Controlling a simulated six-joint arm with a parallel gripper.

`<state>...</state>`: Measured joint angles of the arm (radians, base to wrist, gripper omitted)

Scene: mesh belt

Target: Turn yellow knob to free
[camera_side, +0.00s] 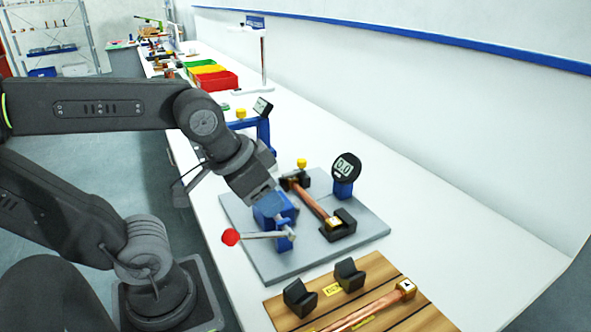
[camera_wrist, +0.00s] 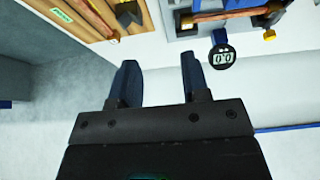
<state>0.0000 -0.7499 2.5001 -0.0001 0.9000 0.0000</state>
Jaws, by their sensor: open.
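The yellow knob (camera_side: 301,163) stands on top of a dark block at the far end of a copper bar (camera_side: 318,203) on the grey plate (camera_side: 355,240). A yellow knob at the right edge of the wrist view (camera_wrist: 269,34) looks like the same one. A round gauge (camera_side: 346,167) reading 0.0 stands close to it, on a blue mount. My gripper (camera_side: 277,212) hangs over the plate, left of and nearer than the knob. Its two blue fingers (camera_wrist: 160,78) are apart with nothing between them. Which way the knob is turned is too small to tell.
A lever with a red ball (camera_side: 230,237) sticks out left from a blue fixture below my gripper. A wooden board (camera_side: 275,312) with black blocks and another copper bar lies in front. Behind stands a blue stand with another yellow knob (camera_side: 240,113). The bench right of the plate is clear.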

